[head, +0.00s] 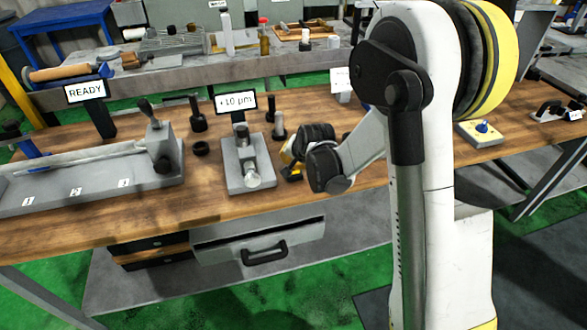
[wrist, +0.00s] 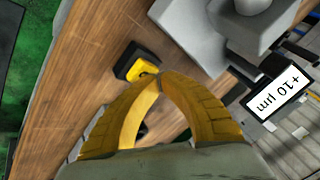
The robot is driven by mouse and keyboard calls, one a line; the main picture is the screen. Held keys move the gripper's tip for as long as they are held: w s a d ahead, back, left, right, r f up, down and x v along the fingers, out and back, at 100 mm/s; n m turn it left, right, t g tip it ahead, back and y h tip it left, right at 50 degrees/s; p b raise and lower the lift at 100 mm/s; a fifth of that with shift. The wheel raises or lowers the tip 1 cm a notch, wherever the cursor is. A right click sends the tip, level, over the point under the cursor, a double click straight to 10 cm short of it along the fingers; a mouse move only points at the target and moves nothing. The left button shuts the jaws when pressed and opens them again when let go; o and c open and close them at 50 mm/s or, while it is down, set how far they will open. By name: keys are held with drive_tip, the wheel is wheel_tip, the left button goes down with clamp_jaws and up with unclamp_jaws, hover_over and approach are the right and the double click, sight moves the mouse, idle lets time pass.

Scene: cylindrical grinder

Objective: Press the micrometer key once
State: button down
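The micrometer key is a small yellow key (wrist: 143,69) on a black base, lying on the wooden bench beside the grey micrometer stand. In the head view the key (head: 292,173) shows low at the stand's right side, partly hidden by my gripper. The grey stand (head: 235,178) carries an upright metal gauge, and its sign (head: 236,102) reads "+10 µm". My gripper (wrist: 160,80) has yellow fingers whose tips meet with nothing between them. The fingertips appear at the key's lower right edge in the wrist view. I cannot tell whether they touch it.
A "READY" sign (head: 87,91) stands behind a long grey fixture (head: 95,180) at left. Dark cylindrical parts (head: 197,115) stand behind the micrometer stand. A yellow box with a blue knob (head: 482,132) sits at right. A drawer (head: 258,240) is below the bench front.

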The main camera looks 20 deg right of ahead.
drive_tip(key=shift+f, duration=0.3)
drive_tip(key=shift+r, duration=0.1)
idle(0.3)
drive_tip(key=shift+r+p, duration=0.4)
drive_tip(key=shift+r, duration=0.5)
drive_tip(key=shift+r+p, duration=1.65)
drive_tip(key=shift+r, duration=0.8)
